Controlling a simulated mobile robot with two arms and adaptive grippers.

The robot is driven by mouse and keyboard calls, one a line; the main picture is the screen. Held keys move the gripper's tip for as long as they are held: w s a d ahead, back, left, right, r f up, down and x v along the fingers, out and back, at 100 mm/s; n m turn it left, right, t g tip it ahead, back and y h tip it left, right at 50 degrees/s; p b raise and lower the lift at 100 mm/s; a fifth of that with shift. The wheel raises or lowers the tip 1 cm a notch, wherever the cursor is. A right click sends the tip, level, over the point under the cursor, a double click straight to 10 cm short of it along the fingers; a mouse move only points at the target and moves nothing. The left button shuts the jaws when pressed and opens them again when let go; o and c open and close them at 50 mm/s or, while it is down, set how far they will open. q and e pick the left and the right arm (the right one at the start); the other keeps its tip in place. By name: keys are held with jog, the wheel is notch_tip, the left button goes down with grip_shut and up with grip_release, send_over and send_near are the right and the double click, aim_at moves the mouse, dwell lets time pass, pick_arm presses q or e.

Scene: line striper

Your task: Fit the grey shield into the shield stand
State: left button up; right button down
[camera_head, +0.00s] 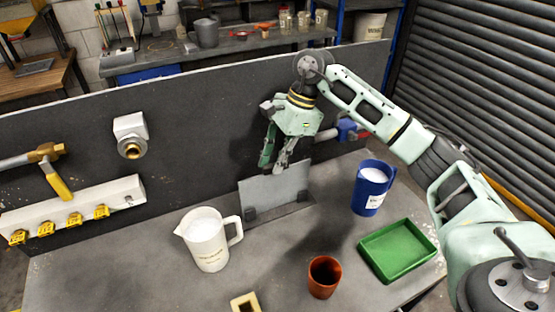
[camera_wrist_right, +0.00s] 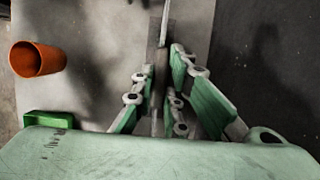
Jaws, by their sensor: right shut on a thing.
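The grey shield (camera_head: 276,188) is a flat rectangular plate standing upright, slightly tilted, near the back panel. My right gripper (camera_head: 275,164) comes down from above and is shut on its top edge. In the right wrist view the shield shows edge-on as a thin strip (camera_wrist_right: 162,28) between the fingers (camera_wrist_right: 160,92). The shield stand (camera_head: 290,216) is a low dark base on the table with small dark blocks at the shield's lower corners. The shield's lower edge is at the stand; whether it is fully seated I cannot tell. My left gripper is not in view.
A white jug (camera_head: 206,242) stands left of the stand, a blue jug (camera_head: 370,188) right. An orange cup (camera_head: 323,277) and a green tray (camera_head: 397,250) are in front. A dark panel (camera_head: 200,130) with valve fittings rises behind.

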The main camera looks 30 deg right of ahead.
jog(key=shift+f+b, duration=0.35)
jog(key=c, duration=1.7)
grip_release()
jog(key=o, duration=0.3)
jog(key=shift+o, duration=0.2)
jog(key=shift+p+v, duration=1.9)
jog(key=shift+v, duration=1.6)
